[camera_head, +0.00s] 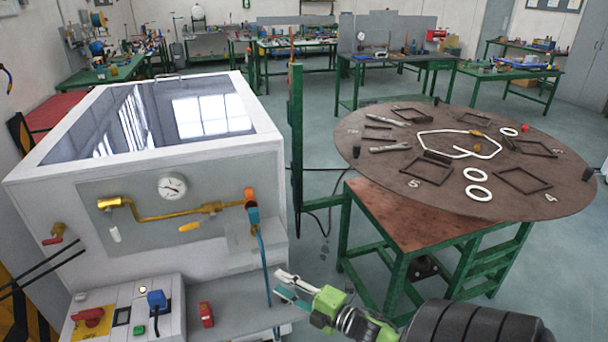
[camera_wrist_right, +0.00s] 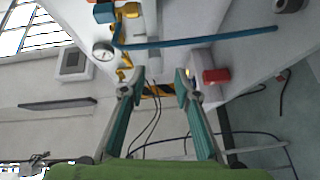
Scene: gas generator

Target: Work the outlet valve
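The front panel of the white generator (camera_head: 150,190) carries a brass pipe (camera_head: 160,217) with a yellow valve handle (camera_head: 190,227), a white handle (camera_head: 115,235) and an orange and blue fitting (camera_head: 251,203) at its right end. A red-handled valve (camera_head: 55,236) sits further left. I cannot tell which is the outlet valve. My right gripper (camera_head: 282,283) is below and right of the fitting, apart from the panel. In the right wrist view its two fingers (camera_wrist_right: 157,88) are spread with nothing gripped. My left gripper is not in view.
A blue hose (camera_head: 263,265) hangs from the fitting, left of my right gripper. A gauge (camera_head: 172,187) is above the pipe. Switches and a red knob (camera_head: 88,317) sit on the lower box. A round table (camera_head: 400,190) with frames and rings stands right.

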